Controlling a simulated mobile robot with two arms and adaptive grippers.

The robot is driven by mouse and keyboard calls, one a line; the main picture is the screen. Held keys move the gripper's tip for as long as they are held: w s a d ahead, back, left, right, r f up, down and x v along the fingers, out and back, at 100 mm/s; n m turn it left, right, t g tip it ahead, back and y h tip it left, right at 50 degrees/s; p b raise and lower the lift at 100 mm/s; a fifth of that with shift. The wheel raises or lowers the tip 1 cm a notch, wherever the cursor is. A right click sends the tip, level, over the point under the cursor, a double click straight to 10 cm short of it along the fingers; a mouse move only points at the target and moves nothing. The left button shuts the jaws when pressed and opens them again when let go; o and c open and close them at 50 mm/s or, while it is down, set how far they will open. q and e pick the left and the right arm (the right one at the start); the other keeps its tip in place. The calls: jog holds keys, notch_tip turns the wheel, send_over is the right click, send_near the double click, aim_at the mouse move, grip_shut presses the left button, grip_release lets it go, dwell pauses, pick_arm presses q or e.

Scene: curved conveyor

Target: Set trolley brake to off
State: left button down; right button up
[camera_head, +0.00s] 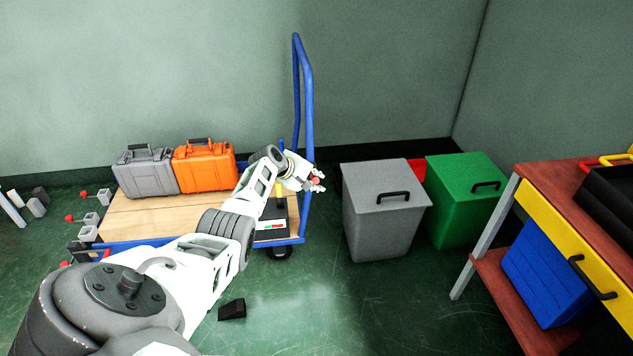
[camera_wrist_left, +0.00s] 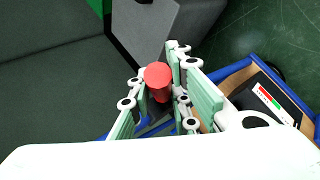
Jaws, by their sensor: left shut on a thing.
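The trolley has a blue frame, a wooden deck (camera_head: 145,212) and a tall blue handle (camera_head: 308,100) at its right end. A black brake panel (camera_head: 266,236) with a green and red label is at the deck's right end; the panel also shows in the left wrist view (camera_wrist_left: 285,92). My left gripper (camera_head: 317,180) is by the foot of the handle, shut on a red knob (camera_wrist_left: 158,78), which is between its fingers. The knob's lower part and its lever are mostly hidden by the fingers and arm. My right gripper is not in view.
Grey (camera_head: 153,174) and orange (camera_head: 206,168) cases stand on the deck. A grey bin (camera_head: 380,220) and a green bin (camera_head: 462,215) stand right of the trolley. A workbench (camera_head: 545,180) is at the right. A black wedge (camera_head: 231,309) lies on the floor.

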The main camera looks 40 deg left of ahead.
pick_arm(q)
jog(key=shift+w+a+r, duration=0.1)
jog(key=shift+w+r, duration=0.05)
jog(key=shift+r, duration=0.15)
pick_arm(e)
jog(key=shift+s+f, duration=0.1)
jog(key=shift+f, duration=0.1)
pick_arm(q)
jog(key=c, duration=1.6)
grip_release()
jog(key=shift+f, duration=0.1)
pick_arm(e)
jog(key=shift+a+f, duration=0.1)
pick_arm(q)
jog(key=shift+s+a+r, duration=0.1)
jog(key=shift+s+r, duration=0.3)
jog(key=shift+s, duration=0.1)
jog(key=v, duration=1)
jog(key=shift+s+r, duration=0.2)
jog(key=shift+r, duration=0.15)
